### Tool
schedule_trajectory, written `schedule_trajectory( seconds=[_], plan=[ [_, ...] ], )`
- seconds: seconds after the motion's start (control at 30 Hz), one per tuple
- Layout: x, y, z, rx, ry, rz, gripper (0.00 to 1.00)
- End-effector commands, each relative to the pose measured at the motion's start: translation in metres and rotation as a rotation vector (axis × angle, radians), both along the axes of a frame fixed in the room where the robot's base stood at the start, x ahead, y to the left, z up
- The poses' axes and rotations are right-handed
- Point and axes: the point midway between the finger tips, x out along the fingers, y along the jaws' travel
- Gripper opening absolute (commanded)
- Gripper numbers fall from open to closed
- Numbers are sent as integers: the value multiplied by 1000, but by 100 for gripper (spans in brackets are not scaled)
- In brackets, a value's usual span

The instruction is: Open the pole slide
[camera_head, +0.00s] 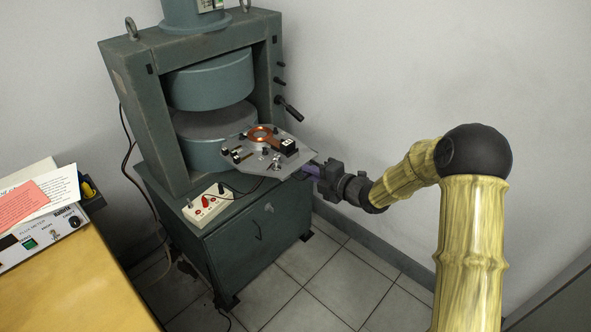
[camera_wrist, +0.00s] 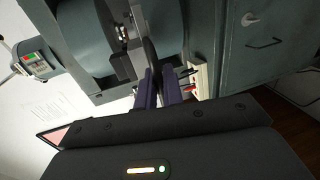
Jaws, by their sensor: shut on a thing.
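The pole slide (camera_head: 300,161) is a flat grey plate. It sticks out of the front of the magnet gap towards the right and carries a copper coil (camera_head: 262,133), a black block and several small knobs. My gripper (camera_head: 312,171) is at the plate's outer right edge. In the wrist view its purple fingers (camera_wrist: 160,92) are shut on a dark edge or grip of the slide (camera_wrist: 151,58). The exact contact is partly hidden by the fingers.
The green magnet frame (camera_head: 158,110) stands on a cabinet (camera_head: 262,238). A white box with leads (camera_head: 208,204) sits below the slide on the cabinet top. A wooden desk (camera_head: 75,285) is at left. Tiled floor is free in front; the wall is close behind my gripper.

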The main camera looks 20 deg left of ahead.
Motion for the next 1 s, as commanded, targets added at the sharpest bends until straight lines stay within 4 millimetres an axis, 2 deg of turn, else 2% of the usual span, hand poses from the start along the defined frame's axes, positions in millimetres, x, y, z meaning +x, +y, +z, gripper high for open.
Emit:
schedule_trajectory(
  seconds=[0.13, 0.5, 0.53, 0.6, 1.0],
  plan=[
    [-3, -8, -2, -3, 3, 1, 0],
    [-3, -9, -2, -3, 3, 1, 0],
    [-3, -9, -2, -3, 3, 1, 13],
    [-3, -9, -1, -3, 2, 1, 26],
    [-4, -15, 1, -1, 0, -2, 27]
  ],
)
